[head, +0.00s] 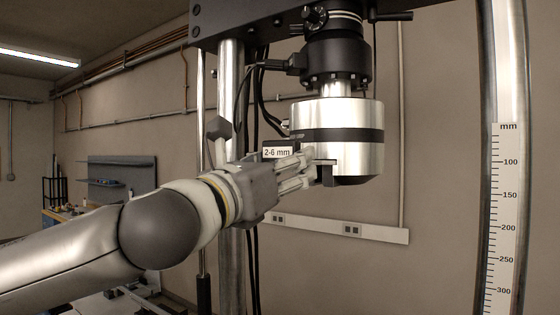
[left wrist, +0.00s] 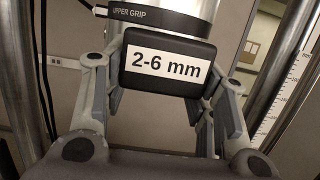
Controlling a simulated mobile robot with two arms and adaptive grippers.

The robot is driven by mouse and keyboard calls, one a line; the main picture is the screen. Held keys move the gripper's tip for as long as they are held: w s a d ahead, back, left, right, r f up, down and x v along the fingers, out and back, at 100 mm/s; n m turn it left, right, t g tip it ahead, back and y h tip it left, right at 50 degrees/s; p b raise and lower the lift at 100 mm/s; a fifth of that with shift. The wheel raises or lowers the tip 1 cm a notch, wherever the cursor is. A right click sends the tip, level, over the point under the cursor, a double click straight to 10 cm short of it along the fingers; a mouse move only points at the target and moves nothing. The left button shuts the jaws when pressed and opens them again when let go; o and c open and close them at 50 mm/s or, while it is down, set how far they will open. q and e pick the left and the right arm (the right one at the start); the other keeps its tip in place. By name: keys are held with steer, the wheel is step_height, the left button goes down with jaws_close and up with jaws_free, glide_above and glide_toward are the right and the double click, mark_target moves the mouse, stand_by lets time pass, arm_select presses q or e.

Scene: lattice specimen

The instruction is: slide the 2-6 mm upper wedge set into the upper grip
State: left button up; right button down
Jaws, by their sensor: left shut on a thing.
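The 2-6 mm upper wedge set is a dark block with a white "2-6 mm" label (head: 277,153). In the left wrist view the wedge set (left wrist: 166,88) sits between my fingers, its label facing the camera. My left gripper (head: 312,168) is shut on it, at the lower left side of the upper grip (head: 350,114). The grip is a silver cylinder with a dark band, which reads "UPPER GRIP" in the left wrist view (left wrist: 150,14). The block's far end is hidden, so I cannot tell how deep it sits in the grip. My right gripper is not in view.
A steel column (head: 230,220) stands behind my left wrist, and another column with a mm scale (head: 506,210) is at right. Black cables (head: 262,100) hang left of the grip. The space below the grip looks clear. A bench with a grey back panel (head: 122,176) is far left.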

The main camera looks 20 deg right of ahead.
arm_select(q)
steer(key=shift+r, duration=0.15)
steer(key=shift+f+p+x, duration=0.15)
steer(key=shift+p+x, duration=0.3)
steer(key=shift+x, duration=0.2)
steer(key=shift+f+p+x, duration=0.15)
steer(key=shift+p+x, duration=0.25)
steer(key=shift+x, duration=0.25)
steer(key=shift+w+d+f, duration=0.1)
steer(key=shift+w+d, duration=0.05)
steer(key=shift+d, duration=0.1)
steer(key=shift+w+d+p, duration=0.3)
steer(key=shift+d+p, duration=0.1)
steer(key=shift+p, duration=0.05)
steer(key=shift+p+x, duration=0.4)
steer(key=shift+x, duration=0.5)
steer(key=shift+w+p, duration=0.1)
steer(key=shift+p, duration=0.2)
steer(key=shift+c, duration=0.4)
